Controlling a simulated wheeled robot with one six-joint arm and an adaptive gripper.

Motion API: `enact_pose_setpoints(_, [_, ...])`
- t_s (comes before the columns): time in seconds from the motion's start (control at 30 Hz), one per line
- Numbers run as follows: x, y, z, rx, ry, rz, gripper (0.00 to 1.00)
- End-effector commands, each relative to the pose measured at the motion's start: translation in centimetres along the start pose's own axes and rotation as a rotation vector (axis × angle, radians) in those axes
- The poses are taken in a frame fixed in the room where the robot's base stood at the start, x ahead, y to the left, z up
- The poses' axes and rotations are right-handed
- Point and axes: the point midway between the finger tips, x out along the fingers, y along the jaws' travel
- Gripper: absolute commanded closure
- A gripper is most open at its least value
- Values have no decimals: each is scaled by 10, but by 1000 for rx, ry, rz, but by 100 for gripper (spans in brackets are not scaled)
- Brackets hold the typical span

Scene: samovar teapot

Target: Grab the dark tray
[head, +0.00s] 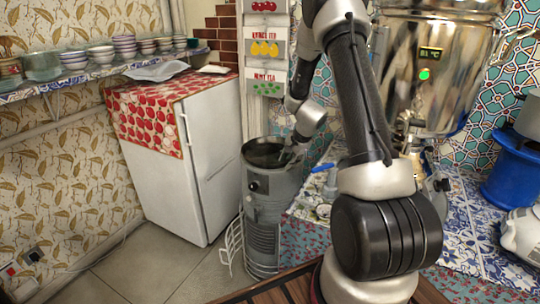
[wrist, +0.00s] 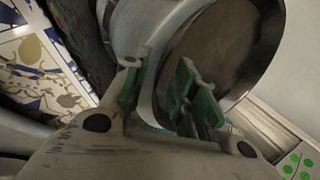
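A dark round surface (head: 265,152), which looks like the dark tray, sits inside the top of a grey cylindrical stand (head: 268,215) beside the fridge. In the wrist view the dark disc (wrist: 222,50) fills the upper right, ringed by a pale metal rim (wrist: 168,45). My gripper (head: 288,157) is at the right side of the stand's top. In the wrist view its green-padded fingers (wrist: 160,92) are apart, one on each side of the rim. I cannot tell whether either finger touches it.
A white fridge (head: 185,150) with a red patterned cloth stands left of the stand. A tiled counter (head: 455,225) with a large metal samovar (head: 430,75) is at the right. A wire rack (head: 233,245) is at the stand's foot. Open floor (head: 150,265) lies front left.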

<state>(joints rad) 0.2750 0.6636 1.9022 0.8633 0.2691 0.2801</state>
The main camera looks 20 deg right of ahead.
Motion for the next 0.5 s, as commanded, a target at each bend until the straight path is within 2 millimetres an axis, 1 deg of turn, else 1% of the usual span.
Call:
enact_pose_setpoints(0.03, [4, 0, 0, -1, 0, 0, 72])
enact_pose_setpoints(0.1, [6, -1, 0, -2, 0, -1, 72])
enact_pose_setpoints(0.27, [6, -1, 0, -2, 0, -1, 72])
enact_pose_setpoints(0.3, [6, -1, 0, -2, 0, -1, 74])
enact_pose_setpoints(0.43, [6, 0, 0, -2, 0, -1, 98])
enact_pose_setpoints(0.47, [6, 0, 0, -2, 0, -1, 100])
enact_pose_setpoints(0.5, [6, 0, 0, -2, 0, -1, 100])
